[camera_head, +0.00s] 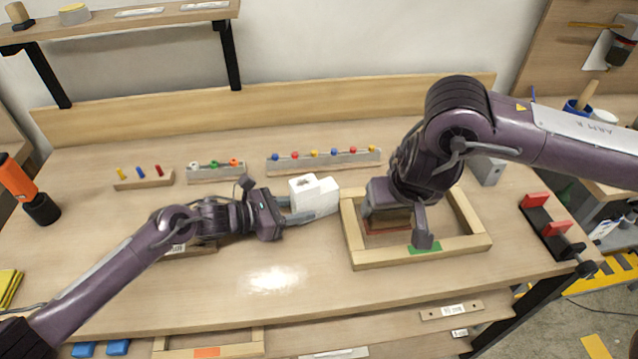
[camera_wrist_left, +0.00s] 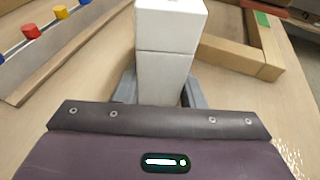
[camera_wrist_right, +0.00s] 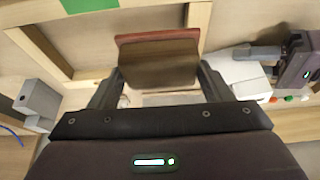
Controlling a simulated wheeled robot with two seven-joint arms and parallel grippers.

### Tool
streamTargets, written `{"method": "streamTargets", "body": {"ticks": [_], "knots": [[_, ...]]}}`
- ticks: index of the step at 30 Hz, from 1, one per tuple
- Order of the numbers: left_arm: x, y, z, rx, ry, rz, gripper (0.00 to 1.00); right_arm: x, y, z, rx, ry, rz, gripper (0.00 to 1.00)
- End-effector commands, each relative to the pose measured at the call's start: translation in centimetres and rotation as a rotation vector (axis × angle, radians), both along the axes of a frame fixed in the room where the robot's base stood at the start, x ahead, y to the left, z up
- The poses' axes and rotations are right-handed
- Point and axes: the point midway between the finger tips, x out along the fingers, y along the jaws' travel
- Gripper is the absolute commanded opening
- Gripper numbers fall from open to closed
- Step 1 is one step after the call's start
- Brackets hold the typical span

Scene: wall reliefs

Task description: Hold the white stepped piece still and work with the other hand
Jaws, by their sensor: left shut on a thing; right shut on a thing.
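The white stepped piece (camera_head: 314,193) is at the middle of the bench, just left of a wooden frame. My left gripper (camera_head: 298,207) is shut on it from the left. In the left wrist view the white piece (camera_wrist_left: 166,55) stands between the two grey fingers. My right gripper (camera_head: 397,226) is over the left part of the frame, shut on a brown block with a reddish face (camera_wrist_right: 157,62). In the head view this block (camera_head: 385,219) is partly hidden by the fingers. I cannot tell whether it touches the bench. The white piece also shows in the right wrist view (camera_wrist_right: 238,72).
The wooden frame (camera_head: 385,258) with a green patch lies around my right gripper. Racks with coloured pegs (camera_head: 325,161) stand behind. A black and red holder (camera_head: 546,228) is at the right, an orange and black tool (camera_head: 22,186) at the left. The front middle is clear.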

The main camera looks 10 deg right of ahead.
Motion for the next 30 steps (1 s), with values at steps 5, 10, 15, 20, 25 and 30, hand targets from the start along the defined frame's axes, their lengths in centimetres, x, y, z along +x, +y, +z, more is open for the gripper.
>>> {"method": "streamTargets", "body": {"ticks": [5,10,15,20,25,30], "knots": [[0.0,0.0,0.1,-0.002,-0.002,0.0,0.09,0.5,0.6,0.3,0.001,-0.003,0.029,0.48],[0.0,0.0,0.1,-0.002,-0.002,0.0,0.09,3.6,4.0,1.8,-0.001,-0.009,0.215,0.48],[0.0,0.0,0.1,-0.002,-0.002,0.0,0.09,8.7,9.2,5.8,-0.003,-0.015,0.545,0.48],[0.0,0.0,0.1,-0.002,-0.002,0.0,0.09,12.1,12.7,9.2,-0.003,-0.01,0.869,0.48],[0.0,0.0,0.1,-0.002,-0.002,0.0,0.09,12.9,14.1,9.8,0.003,-0.006,1.203,0.48],[0.0,0.0,0.1,-0.002,-0.002,0.0,0.09,12.4,14.6,9.3,0.006,-0.005,1.442,0.48]]}}
